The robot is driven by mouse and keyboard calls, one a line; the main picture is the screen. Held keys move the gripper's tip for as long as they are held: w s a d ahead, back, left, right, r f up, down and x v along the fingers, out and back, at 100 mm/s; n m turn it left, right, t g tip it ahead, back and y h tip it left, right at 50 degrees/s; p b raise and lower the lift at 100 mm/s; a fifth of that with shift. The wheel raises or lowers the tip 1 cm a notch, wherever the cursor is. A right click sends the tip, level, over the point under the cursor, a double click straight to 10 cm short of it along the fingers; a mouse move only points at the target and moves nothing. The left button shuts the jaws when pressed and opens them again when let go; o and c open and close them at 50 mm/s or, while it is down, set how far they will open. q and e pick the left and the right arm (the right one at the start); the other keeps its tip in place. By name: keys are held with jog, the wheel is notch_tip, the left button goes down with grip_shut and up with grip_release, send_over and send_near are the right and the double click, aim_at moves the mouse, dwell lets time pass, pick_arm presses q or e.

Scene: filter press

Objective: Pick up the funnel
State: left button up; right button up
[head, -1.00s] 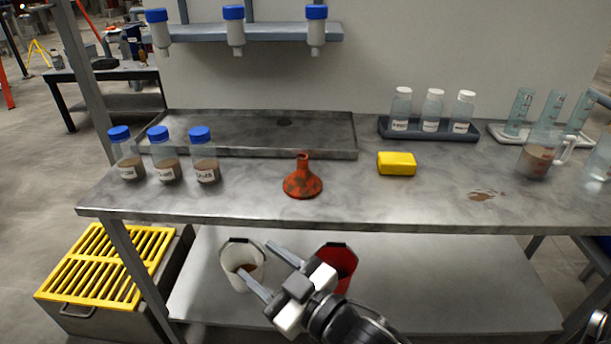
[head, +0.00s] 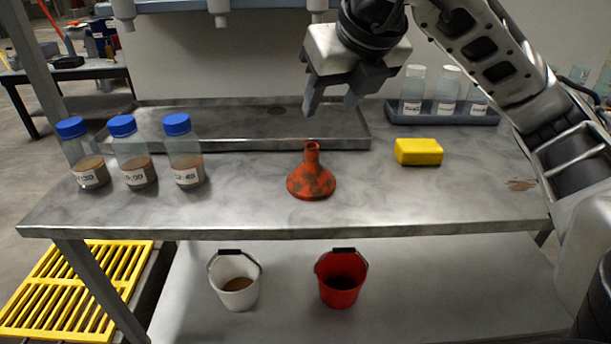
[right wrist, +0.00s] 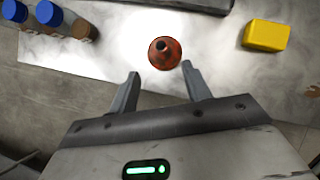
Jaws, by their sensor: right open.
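The orange-red funnel (head: 311,178) with dark stains stands on the grey metal bench, its wide end down and its narrow spout up. My right gripper (head: 331,108) is open and empty, above the bench and higher than the funnel's spout, with its fingers pointing down. In the right wrist view the funnel (right wrist: 165,53) lies just beyond the two spread fingertips (right wrist: 160,78), apart from them. My left gripper is not in view.
Several things share the bench (head: 420,205): blue-capped bottles (head: 134,160) at left, a yellow sponge-like block (head: 418,152) at right, a shallow metal tray (head: 230,125) behind and a bottle rack (head: 440,112). Bare bench surrounds the funnel. A white bucket (head: 237,292) and red bucket (head: 341,290) stand below.

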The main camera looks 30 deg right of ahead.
aim_at(312, 146)
jog(key=b+x, duration=0.1)
jog(key=x, duration=0.9)
jog(key=shift+d+f, duration=0.1)
jog(key=shift+f, duration=0.1)
jog(key=x, duration=0.5)
jog(key=shift+s+f, duration=0.15)
grip_shut()
